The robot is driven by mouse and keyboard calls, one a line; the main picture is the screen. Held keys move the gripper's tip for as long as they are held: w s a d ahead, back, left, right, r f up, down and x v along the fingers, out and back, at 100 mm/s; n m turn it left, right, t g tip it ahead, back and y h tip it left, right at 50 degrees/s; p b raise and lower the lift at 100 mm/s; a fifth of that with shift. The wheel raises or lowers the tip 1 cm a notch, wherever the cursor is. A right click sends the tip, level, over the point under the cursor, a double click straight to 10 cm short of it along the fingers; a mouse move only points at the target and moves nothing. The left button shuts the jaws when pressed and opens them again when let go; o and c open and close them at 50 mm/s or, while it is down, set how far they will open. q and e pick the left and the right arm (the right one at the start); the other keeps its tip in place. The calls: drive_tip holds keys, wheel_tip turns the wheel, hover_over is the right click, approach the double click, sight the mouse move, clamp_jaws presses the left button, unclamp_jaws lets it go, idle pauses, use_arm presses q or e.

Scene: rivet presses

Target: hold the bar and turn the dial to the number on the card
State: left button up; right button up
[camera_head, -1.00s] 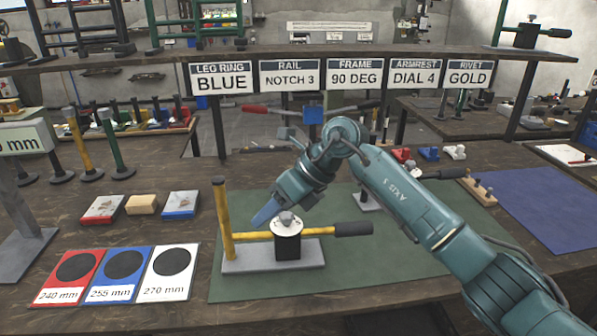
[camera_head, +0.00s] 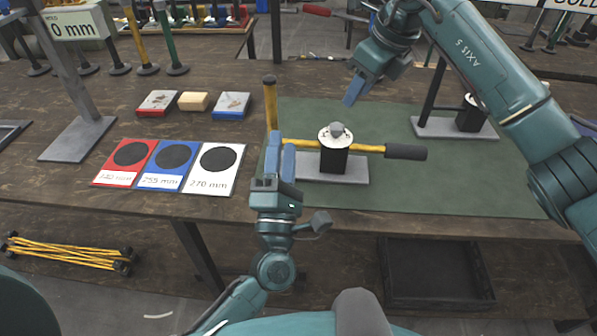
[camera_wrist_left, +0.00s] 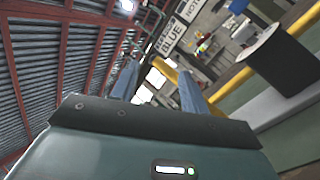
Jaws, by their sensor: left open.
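A fixture with a grey base (camera_head: 345,173) stands on the green mat. Its yellow post (camera_head: 270,103) rises at the left. Its yellow bar (camera_head: 300,143) ends in a black handle (camera_head: 406,152) at the right. The white dial (camera_head: 336,135) with a grey knob sits on a black block; its marks are too small to read. My left gripper (camera_head: 280,163) is open and empty, in front of the post; in the left wrist view the post (camera_wrist_left: 165,70) shows between its fingertips. My right gripper (camera_head: 354,90) hovers above and behind the dial, its opening unclear. The dial card is out of view.
Red, blue and white cards (camera_head: 221,160) lie left of the fixture, with small blocks (camera_head: 193,101) behind them. A second fixture (camera_head: 470,115) stands right, near my right arm. A dark tray (camera_head: 437,273) is below the table edge. The green mat is clear in front.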

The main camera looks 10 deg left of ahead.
use_arm(q)
drive_tip(key=f+n+g+y, duration=0.2)
drive_tip(key=n+g, duration=0.1)
drive_tip(key=n, duration=0.3)
drive_tip(key=w+d+f+n+g+y, duration=0.1)
drive_tip(key=f+n+g+y, duration=0.1)
drive_tip(key=n, duration=0.5)
drive_tip(key=d+f+n+g+y, duration=0.1)
drive_tip(key=f+n+g+y, duration=0.1)
drive_tip(key=n, duration=0.4)
drive_tip(key=shift+w+d+f+n+g+y, duration=0.15)
drive_tip(key=shift+w+n+g+y, duration=0.25)
drive_tip(key=shift+g+y, duration=0.45)
drive_tip(key=shift+w+f, duration=0.1)
drive_tip(key=x, duration=1.3)
drive_tip(key=shift+f, duration=0.2)
